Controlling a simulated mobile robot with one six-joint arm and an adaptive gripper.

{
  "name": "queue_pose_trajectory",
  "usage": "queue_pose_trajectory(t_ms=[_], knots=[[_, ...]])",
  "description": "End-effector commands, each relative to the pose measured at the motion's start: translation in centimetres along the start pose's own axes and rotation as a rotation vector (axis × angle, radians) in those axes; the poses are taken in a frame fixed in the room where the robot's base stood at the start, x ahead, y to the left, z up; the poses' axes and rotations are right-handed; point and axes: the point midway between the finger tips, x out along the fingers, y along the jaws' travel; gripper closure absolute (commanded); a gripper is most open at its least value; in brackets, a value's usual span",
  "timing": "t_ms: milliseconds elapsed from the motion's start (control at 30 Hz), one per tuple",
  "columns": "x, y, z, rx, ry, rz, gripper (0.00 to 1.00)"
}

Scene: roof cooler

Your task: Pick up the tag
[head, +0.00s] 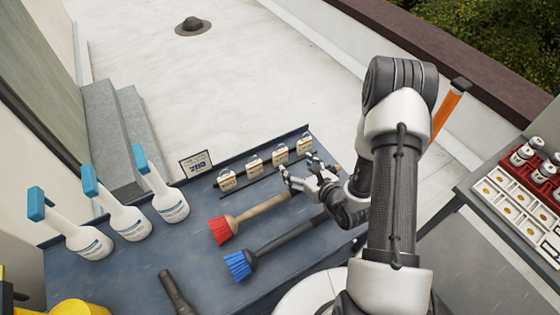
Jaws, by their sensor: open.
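Several small tags (228,180) stand in a row along a dark rail near the back edge of the blue-grey table. They are cream with a brown-orange band and a loop at the top. The rightmost tag (304,144) is closest to my gripper (298,171). My gripper is open just in front of the row's right part, with its fingers pointing left. Nothing shows between the fingers. I cannot tell how high it is above the table, and it partly covers the rail's right end.
A red-bristled brush (222,230) and a blue-bristled brush (239,264) lie in front of the row. White bottles with blue tops (122,217) stand at left. A small sign (196,164) stands at the back edge. A side table (480,192) with red trays is at right.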

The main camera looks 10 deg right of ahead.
Motion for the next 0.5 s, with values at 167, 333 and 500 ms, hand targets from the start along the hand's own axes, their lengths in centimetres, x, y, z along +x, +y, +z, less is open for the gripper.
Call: queue_pose_trajectory(t_ms=[167, 333, 500], knots=[[3.9, 0.1, -0.1, -0.003, -0.002, 0.003, 0.3], [5.9, 0.1, -0.1, 0.0, -0.001, 0.001, 0.3], [6.9, 0.2, -0.2, -0.002, 0.0, 0.003, 0.3]])
